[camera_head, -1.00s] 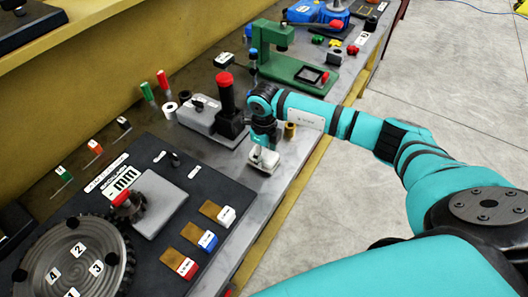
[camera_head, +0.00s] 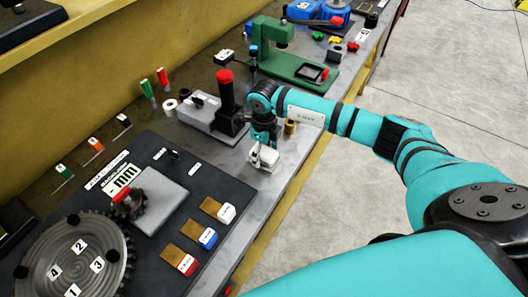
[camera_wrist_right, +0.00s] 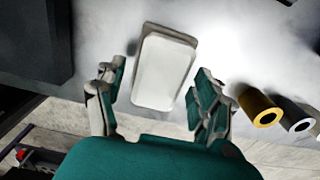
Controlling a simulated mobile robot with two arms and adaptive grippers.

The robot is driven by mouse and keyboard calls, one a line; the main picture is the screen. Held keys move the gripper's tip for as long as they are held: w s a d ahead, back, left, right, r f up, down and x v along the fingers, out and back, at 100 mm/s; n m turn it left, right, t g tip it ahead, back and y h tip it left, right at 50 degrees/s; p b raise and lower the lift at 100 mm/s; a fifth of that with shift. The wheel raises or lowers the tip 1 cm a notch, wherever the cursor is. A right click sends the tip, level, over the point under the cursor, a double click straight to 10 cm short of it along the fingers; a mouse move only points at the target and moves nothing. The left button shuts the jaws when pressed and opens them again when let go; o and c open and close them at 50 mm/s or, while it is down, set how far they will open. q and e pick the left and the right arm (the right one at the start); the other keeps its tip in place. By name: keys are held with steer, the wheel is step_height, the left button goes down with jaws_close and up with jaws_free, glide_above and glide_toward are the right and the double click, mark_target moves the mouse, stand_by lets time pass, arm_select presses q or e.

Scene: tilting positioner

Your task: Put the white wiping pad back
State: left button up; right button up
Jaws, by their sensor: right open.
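A white rounded block, which I take for the white wiping pad (camera_wrist_right: 164,69), lies on the grey bench top. In the head view the pad (camera_head: 264,160) is partly covered by my right gripper (camera_head: 263,148). In the wrist view my right gripper (camera_wrist_right: 156,105) is open, with one finger on each side of the pad's near end. Gaps show between the fingers and the pad in this view, so it is not clamped. My left gripper is not in view.
A dark panel (camera_head: 170,238) carries white (camera_head: 227,213), blue (camera_head: 208,238) and red (camera_head: 187,265) blocks. A grey fixture with a red-topped post (camera_head: 226,92) stands behind the gripper.

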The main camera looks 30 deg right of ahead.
mark_target(264, 152)
step_height(264, 152, up, 12)
steer(key=b, duration=0.3)
steer(key=shift+f, duration=0.25)
